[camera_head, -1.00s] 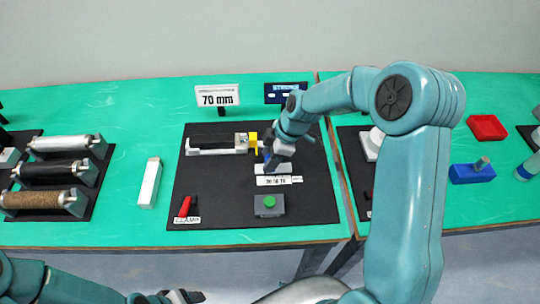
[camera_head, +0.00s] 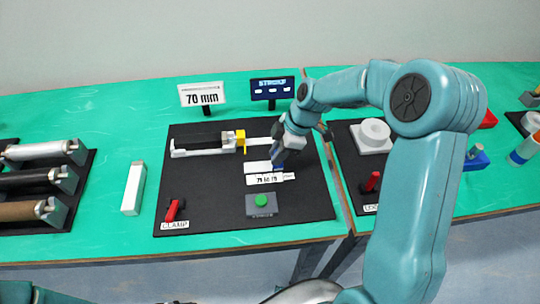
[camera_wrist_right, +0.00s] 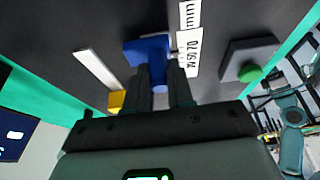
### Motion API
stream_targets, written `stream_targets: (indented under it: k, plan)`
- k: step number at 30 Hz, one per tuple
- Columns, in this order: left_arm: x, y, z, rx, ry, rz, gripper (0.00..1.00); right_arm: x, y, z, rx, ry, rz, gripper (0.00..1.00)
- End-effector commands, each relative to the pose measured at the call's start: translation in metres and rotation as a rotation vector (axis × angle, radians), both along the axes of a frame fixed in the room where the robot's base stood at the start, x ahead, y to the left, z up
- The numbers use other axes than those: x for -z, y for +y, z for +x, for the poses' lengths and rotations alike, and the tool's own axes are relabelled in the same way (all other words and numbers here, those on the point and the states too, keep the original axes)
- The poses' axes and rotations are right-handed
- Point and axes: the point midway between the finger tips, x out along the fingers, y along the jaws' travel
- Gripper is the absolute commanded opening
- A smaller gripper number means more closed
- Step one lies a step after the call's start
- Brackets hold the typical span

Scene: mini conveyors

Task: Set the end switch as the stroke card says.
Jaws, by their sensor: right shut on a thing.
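The stroke card (camera_head: 201,96) stands behind the black board and reads 70 mm. The end switch is a blue block, seen in the wrist view (camera_wrist_right: 148,47) and partly hidden under my gripper in the head view. It sits beside a white scale strip (camera_head: 265,179) whose small numbers I cannot read surely. My right gripper (camera_head: 278,161) is shut on the blue block; its dark fingers (camera_wrist_right: 162,80) hold it in the wrist view. The cylinder with a yellow end piece (camera_head: 241,141) lies left of the gripper. Only a sliver of my left gripper (camera_head: 176,302) shows at the bottom edge.
A green button on a grey box (camera_head: 261,205) and a red clamp lever (camera_head: 174,209) are at the board's front. A dark blue stroke display (camera_head: 272,88) stands behind. A white bar (camera_head: 134,188) lies left of the board. Another board with a red lever (camera_head: 371,182) is right.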

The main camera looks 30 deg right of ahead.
Motion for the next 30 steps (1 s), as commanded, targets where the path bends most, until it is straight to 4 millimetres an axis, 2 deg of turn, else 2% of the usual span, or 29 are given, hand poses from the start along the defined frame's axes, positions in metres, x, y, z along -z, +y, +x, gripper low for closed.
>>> stream_targets:
  k: [4,5,7,16,20,23,30]
  plan:
    - [-0.001,0.0,0.0,0.0,0.0,0.0,0.68,-0.002,-0.003,0.0,0.003,-0.003,-0.005,0.0]
    - [-0.001,0.0,0.0,0.0,0.0,0.0,0.68,-0.002,-0.003,0.0,0.003,-0.003,-0.005,0.26]
    - [-0.001,0.0,0.0,0.0,0.0,0.0,0.68,-0.002,-0.003,0.0,0.004,-0.003,-0.004,0.48]
    - [-0.001,0.0,0.0,0.0,0.0,0.0,0.68,-0.002,-0.001,0.0,0.002,-0.001,-0.003,0.48]
    - [0.0,0.0,0.0,0.0,0.0,0.0,0.68,-0.013,-0.006,-0.001,0.004,-0.005,-0.004,0.48]
    - [0.002,0.0,0.0,0.0,0.0,0.0,0.68,-0.031,-0.013,-0.004,0.004,-0.007,-0.004,0.48]
    - [0.004,0.0,0.0,0.0,0.0,0.0,0.68,-0.091,-0.035,-0.015,0.006,-0.007,-0.005,0.48]
